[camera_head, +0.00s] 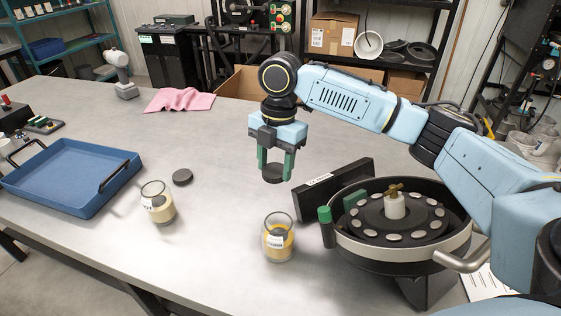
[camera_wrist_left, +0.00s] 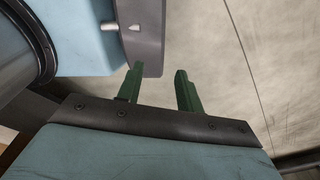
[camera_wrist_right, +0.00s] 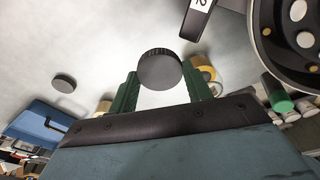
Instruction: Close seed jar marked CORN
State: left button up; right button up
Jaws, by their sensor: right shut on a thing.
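My right gripper (camera_head: 274,167) is shut on a round dark lid (camera_head: 273,179) and holds it above the table. The lid also shows between the fingers in the right wrist view (camera_wrist_right: 160,70). An open glass jar with yellow contents (camera_head: 278,240) stands below it, near the front of the table; its label is too small to read. A second open jar with paler contents (camera_head: 157,204) stands to the left. Another dark lid (camera_head: 182,177) lies on the table beside that jar. My left gripper (camera_wrist_left: 160,85) is open and empty in the left wrist view.
A round seed meter (camera_head: 396,225) with several pale discs stands at the right, close to the yellow jar. A dark labelled block (camera_head: 335,190) stands behind it. A blue tray (camera_head: 75,180) is at the left, with a pink cloth (camera_head: 180,100) farther back.

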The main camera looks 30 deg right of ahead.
jog(key=m, duration=0.2)
jog(key=a+m, duration=0.1)
jog(key=m, duration=0.1)
jog(key=s+a+r+m, duration=0.1)
jog(key=m, duration=0.1)
jog(key=shift+t, duration=0.4)
jog(key=m, duration=0.2)
jog(key=a+m, duration=0.1)
jog(key=m, duration=0.1)
jog(key=s+m, duration=0.1)
jog(key=shift+a+r+m+t, duration=0.25)
jog(key=shift+a+m+t, duration=0.05)
jog(key=shift+a+m, duration=0.1)
jog(key=s+a+m, duration=0.1)
jog(key=m, duration=0.2)
jog(key=a+m, duration=0.1)
jog(key=m, duration=0.3)
jog(key=s+m+h, duration=0.1)
jog(key=m, duration=0.2)
jog(key=shift+s+a+r+m+t, duration=0.3)
jog(key=shift+a+r+m, duration=0.1)
jog(key=shift+a, duration=0.1)
